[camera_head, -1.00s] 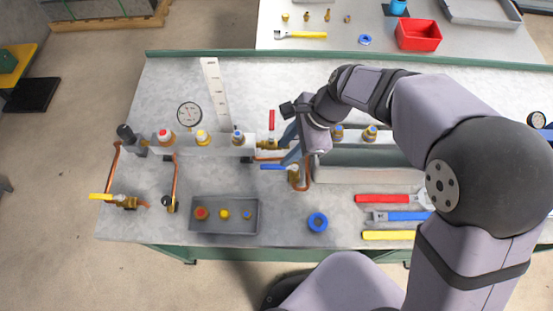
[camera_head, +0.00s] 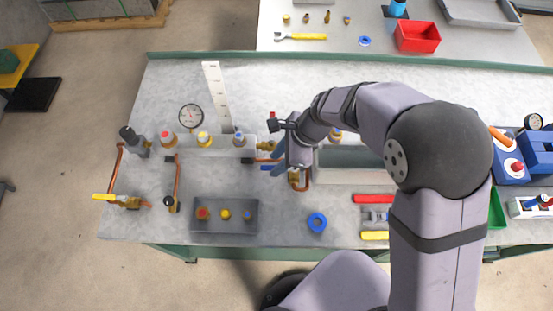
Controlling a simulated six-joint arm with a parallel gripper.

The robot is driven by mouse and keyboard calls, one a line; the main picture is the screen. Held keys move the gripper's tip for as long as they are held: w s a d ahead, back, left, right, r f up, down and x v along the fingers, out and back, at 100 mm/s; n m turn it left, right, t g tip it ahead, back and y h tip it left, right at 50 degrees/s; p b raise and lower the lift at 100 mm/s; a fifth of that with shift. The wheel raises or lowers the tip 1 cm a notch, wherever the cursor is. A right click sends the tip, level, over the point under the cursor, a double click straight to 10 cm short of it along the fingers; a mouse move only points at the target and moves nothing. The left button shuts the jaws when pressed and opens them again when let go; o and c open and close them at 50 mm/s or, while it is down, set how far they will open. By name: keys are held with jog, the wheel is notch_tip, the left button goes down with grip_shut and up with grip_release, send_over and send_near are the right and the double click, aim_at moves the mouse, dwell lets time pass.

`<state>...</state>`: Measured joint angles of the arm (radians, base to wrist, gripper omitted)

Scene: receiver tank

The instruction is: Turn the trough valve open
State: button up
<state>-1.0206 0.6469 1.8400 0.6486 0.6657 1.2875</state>
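A brass valve (camera_head: 294,176) with a blue lever stands on a copper pipe at the front left end of the grey trough (camera_head: 345,178). Its blue lever (camera_head: 267,167) points left, and my gripper partly hides it. My gripper (camera_head: 275,155) is at the lever, pointing left and down, with its fingers close to it. I cannot tell whether the fingers touch the lever or how far apart they are.
A pipe row with a pressure gauge (camera_head: 191,116) and coloured caps runs left of my gripper. Wrenches (camera_head: 374,199) lie to the right, partly behind my arm.

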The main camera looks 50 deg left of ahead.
jog(key=shift+s+a+f, duration=0.15)
jog(key=shift+f, duration=0.35)
grip_shut()
